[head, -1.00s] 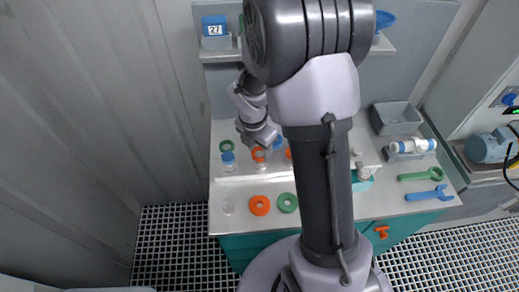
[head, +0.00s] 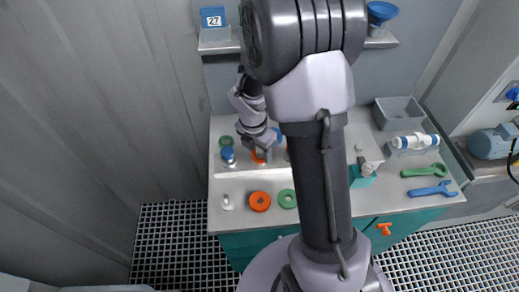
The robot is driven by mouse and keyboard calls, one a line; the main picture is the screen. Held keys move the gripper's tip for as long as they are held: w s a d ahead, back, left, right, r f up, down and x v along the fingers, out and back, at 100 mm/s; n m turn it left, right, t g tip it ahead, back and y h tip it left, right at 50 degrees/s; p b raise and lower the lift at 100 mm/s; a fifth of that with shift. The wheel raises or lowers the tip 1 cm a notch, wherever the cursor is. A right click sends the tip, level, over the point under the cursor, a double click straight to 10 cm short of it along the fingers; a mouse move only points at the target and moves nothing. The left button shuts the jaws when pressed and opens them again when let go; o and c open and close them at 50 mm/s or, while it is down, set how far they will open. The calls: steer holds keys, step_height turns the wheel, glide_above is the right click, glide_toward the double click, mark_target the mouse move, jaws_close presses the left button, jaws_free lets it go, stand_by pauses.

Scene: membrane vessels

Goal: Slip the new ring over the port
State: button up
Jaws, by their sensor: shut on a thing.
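My gripper (head: 264,146) is low over the back left of the bench, pointing down, its fingertips close to an orange ring (head: 258,156). It appears shut on this ring, which is partly hidden by the fingers. A blue-topped port (head: 228,154) stands just to the left, with a green ring (head: 226,141) behind it. Another blue piece (head: 277,134) shows behind the gripper, partly hidden. In the front row lie a pale, clear-looking piece (head: 228,202), an orange ring (head: 260,201) and a green ring (head: 287,199). Whether the held ring touches a port cannot be told.
My arm hides the middle of the bench (head: 240,221). A shelf (head: 219,48) runs above the back.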

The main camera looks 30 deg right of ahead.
steer(key=o, duration=1.4)
steer(key=shift+f, duration=0.1)
steer(key=r+p, duration=0.2)
steer(key=r, duration=0.3)
steer(key=a+r+p, duration=0.1)
steer(key=r+p, duration=0.1)
steer(key=r, duration=0.4)
steer(key=s+a+r+p, duration=0.1)
steer(key=r+p, duration=0.1)
steer(key=r, duration=0.4)
steer(key=shift+a+r+p, duration=0.15)
steer(key=shift+a+p, duration=0.05)
steer(key=shift+p, duration=0.2)
